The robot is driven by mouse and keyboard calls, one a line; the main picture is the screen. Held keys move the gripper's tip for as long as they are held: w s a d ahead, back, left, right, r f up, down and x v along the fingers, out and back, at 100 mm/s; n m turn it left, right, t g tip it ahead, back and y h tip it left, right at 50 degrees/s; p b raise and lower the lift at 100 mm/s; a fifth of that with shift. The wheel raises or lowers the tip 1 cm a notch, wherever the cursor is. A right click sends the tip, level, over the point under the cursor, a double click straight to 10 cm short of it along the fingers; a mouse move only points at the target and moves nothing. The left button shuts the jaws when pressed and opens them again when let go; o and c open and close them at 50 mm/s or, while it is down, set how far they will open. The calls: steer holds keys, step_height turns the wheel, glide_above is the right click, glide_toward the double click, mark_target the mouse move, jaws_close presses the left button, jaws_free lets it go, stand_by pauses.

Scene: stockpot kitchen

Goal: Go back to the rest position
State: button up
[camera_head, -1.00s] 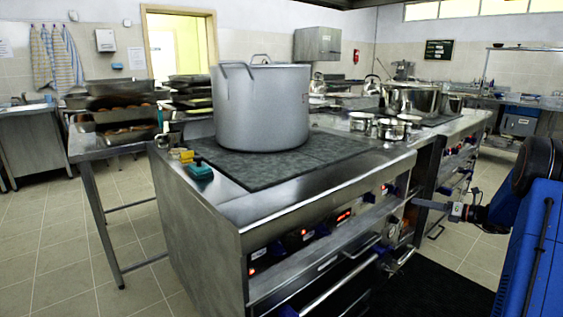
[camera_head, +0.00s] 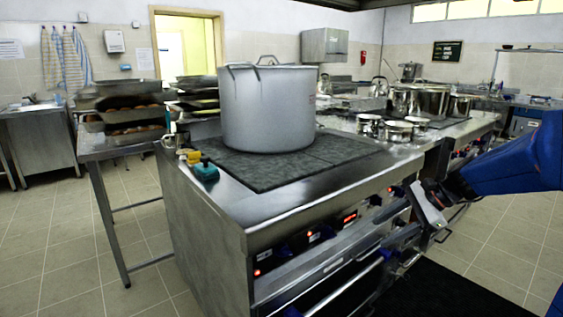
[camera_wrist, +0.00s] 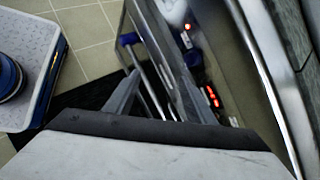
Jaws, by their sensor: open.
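My gripper (camera_head: 437,222) is in front of the stove's front panel at the right, near the oven handles, with my blue arm reaching in from the right edge. In the wrist view, my gripper's fingers (camera_wrist: 140,92) stand apart with nothing held between them. Beyond them are the stove's handle bars and lit red displays. A large steel stockpot (camera_head: 267,108) stands upright on the dark cooktop (camera_head: 255,170), well away from my gripper.
The stove (camera_head: 205,225) fills the middle. Several smaller pots (camera_head: 398,131) stand behind at right. A teal and a yellow item (camera_head: 205,170) lie at its left corner. A side table with trays (camera_head: 122,150) stands at left. Tiled floor (camera_head: 50,240) is clear.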

steer(key=s+f+n+t+h, duration=0.1)
steer(key=s+f+n+h, duration=0.2)
steer(key=s+n+h, duration=0.5)
steer(key=s+n, duration=0.8)
steer(key=s, duration=1.1)
steer(key=shift+s+a+f+t, duration=0.25)
steer(key=shift+s+f+t, duration=0.05)
steer(key=shift+s, duration=0.1)
